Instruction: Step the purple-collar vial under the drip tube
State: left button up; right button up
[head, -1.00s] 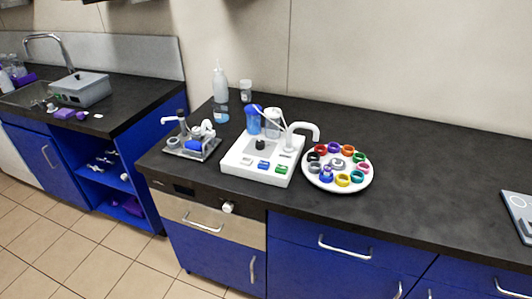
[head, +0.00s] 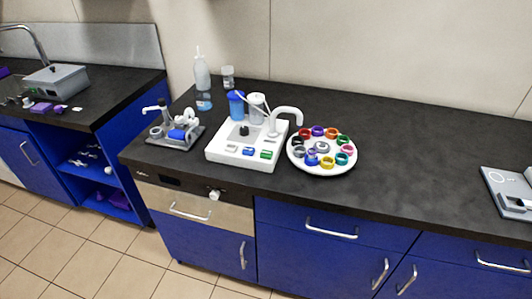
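A round white carousel (head: 322,171) on the dark bench carries a ring of vials with coloured collars. The purple-collar vial (head: 318,131) sits at the back of the ring, between a red collar (head: 305,134) and an orange one (head: 331,132). A white hooked drip tube (head: 288,110) rises from the white bioreactor base (head: 222,151) and ends above the carousel's back left edge. Its tip looks nearest the red collar, left of the purple one. A blue-collar vial (head: 312,157) stands at the front. Neither gripper is in view.
The base carries a blue vessel (head: 236,106), a clear vessel (head: 257,106), and blue and green buttons (head: 266,155). A pump unit (head: 176,133) stands left, a squeeze bottle (head: 202,72) and jar (head: 228,77) behind. The bench right of the carousel is clear up to a grey device (head: 508,190).

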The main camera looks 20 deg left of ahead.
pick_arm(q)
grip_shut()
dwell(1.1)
